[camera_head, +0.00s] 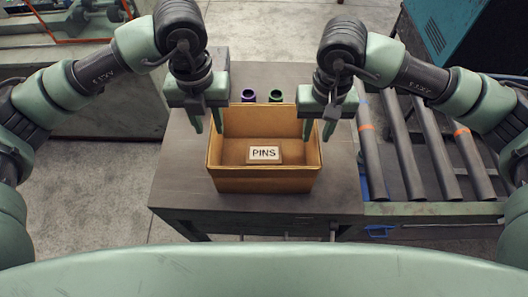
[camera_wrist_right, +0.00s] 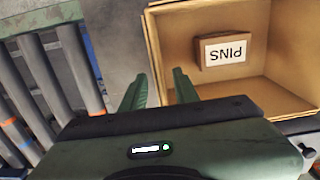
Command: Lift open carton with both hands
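The open carton (camera_head: 264,184) is a tan cardboard box standing upright on the dark table. In the right wrist view its near side wall (camera_wrist_right: 153,45) runs between my right fingers. A small box labelled PINS (camera_head: 264,153) lies inside on the bottom; it also shows in the right wrist view (camera_wrist_right: 231,35). My left gripper (camera_head: 208,130) is open at the carton's left wall, one finger outside and one over the inner side. My right gripper (camera_head: 316,138) is open at the right wall, also astride it; its fingers show in the right wrist view (camera_wrist_right: 158,77). Contact with the walls cannot be told.
A purple cup (camera_head: 248,96) and a green cup (camera_head: 276,96) stand behind the carton. The table (camera_head: 180,180) is bare left of the carton. A teal cabinet (camera_head: 450,35) stands at the back right.

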